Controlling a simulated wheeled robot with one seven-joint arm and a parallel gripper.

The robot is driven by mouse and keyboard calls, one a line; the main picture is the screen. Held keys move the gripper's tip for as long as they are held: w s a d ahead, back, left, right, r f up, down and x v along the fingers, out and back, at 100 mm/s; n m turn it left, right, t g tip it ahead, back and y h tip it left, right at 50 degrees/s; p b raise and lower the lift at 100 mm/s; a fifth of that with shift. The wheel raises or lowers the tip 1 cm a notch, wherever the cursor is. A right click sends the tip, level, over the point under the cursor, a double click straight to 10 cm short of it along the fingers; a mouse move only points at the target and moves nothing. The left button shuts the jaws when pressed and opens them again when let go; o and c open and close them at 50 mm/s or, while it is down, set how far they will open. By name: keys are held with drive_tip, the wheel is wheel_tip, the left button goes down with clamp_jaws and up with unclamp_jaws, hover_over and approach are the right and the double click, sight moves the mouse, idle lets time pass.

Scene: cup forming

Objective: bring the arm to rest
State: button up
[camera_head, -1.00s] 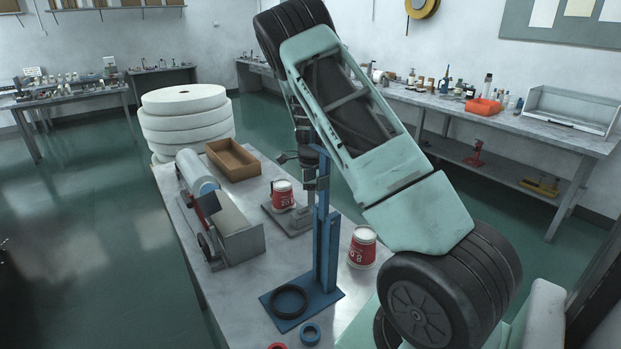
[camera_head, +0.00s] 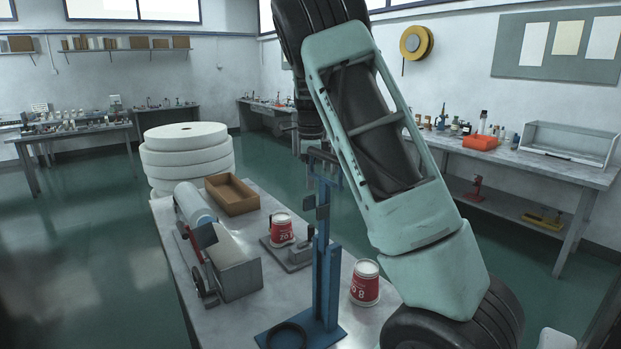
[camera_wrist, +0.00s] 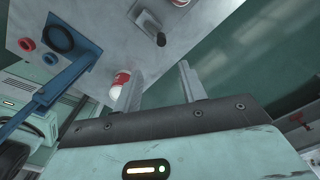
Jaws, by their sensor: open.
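My arm rises in front of the head camera, a pale green link between dark joints. My gripper (camera_wrist: 160,67) shows in the wrist view with its two grey fingers spread apart and nothing visible between them. In the head view the fingers cannot be made out behind the arm. The wrist view looks down on the bench, with a red and white cup (camera_wrist: 119,85) just left of the left finger; I cannot tell how far below it is. In the head view one red and white cup (camera_head: 365,284) stands on the bench, and another (camera_head: 281,231) stands on a small grey fixture.
The bench (camera_head: 232,326) bears a blue upright stand (camera_head: 326,270), a roller machine (camera_head: 222,245) and a brown tray (camera_head: 231,194). White rolls (camera_head: 187,160) are stacked behind it. A long side bench (camera_head: 560,168) runs along the right wall. Green floor lies open at left.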

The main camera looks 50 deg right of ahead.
drive_tip(key=shift+a, duration=0.15)
idle(0.4)
drive_tip(key=s+a+f+n+y+b, duration=0.1)
drive_tip(key=s+a+f+n, duration=0.15)
drive_tip(key=a+n, duration=1)
drive_tip(key=s+a+f+n+y, duration=0.1)
drive_tip(key=s+a+n, duration=0.3)
drive_tip(key=a, duration=1.6)
drive_tip(key=s+a+f+n, duration=0.2)
drive_tip(key=s+a+n, duration=0.4)
drive_tip(key=s+n, duration=0.3)
drive_tip(key=s+a+f+n+h+b, duration=0.1)
drive_tip(key=s+a+n, duration=0.6)
drive_tip(key=s+n, duration=0.3)
drive_tip(key=shift+s+a+f, duration=0.3)
drive_tip(key=shift+s+f, duration=0.05)
drive_tip(key=shift+s, duration=0.4)
